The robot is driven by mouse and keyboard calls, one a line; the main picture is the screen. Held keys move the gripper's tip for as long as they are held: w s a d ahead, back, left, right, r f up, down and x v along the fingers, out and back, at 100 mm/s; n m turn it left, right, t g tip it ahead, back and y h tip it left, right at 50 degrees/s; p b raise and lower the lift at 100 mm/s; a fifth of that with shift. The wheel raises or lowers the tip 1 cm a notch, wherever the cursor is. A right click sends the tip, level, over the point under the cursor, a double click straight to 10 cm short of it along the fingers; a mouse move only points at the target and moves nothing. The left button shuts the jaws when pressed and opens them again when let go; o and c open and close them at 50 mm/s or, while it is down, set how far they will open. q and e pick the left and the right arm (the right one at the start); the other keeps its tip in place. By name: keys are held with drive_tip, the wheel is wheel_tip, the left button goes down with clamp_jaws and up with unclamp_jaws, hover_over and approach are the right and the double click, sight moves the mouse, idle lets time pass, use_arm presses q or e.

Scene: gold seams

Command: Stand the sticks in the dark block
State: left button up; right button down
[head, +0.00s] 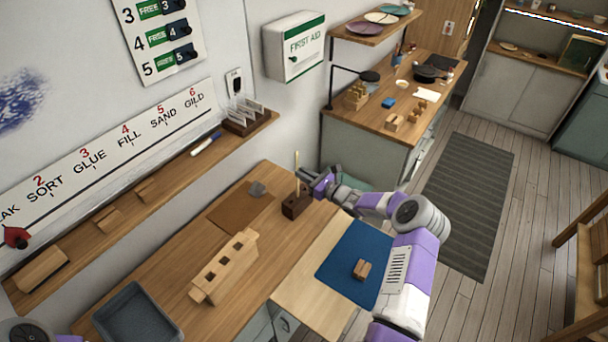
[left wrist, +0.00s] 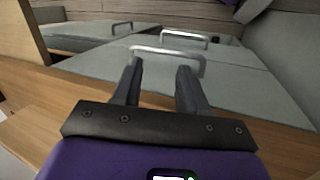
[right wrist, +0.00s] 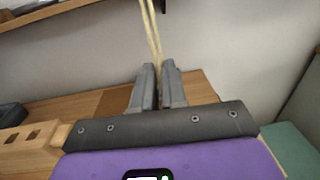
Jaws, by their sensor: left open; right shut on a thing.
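The dark block (head: 291,208) stands at the back of the wooden table, below the wall. A thin pale stick (head: 297,164) rises upright over it. In the right wrist view, two thin pale sticks (right wrist: 152,35) show side by side above the fingers. My right gripper (head: 310,180) is beside and just above the block, shut on a stick; its fingers (right wrist: 159,72) are close together. I cannot tell whether the lower ends are inside the block. My left gripper (left wrist: 160,65) is open and empty, in front of grey drawers with metal handles.
A pale wooden block with square holes (head: 247,243) lies in the table's middle. A grey tray (head: 103,319) is at front left; a blue mat (head: 340,255) bears small wooden pieces (head: 361,269).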

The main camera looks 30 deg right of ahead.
drive_tip(key=shift+f+b, duration=1.35)
drive_tip(key=shift+f, duration=0.45)
drive_tip(key=c, duration=1.1)
unclamp_jaws()
drive_tip(key=shift+s, duration=0.15)
drive_tip(key=p+v, duration=0.3)
drive_tip(key=v, duration=0.5)
drive_tip(key=shift+s+d, duration=0.2)
drive_tip(key=shift+s, duration=0.15)
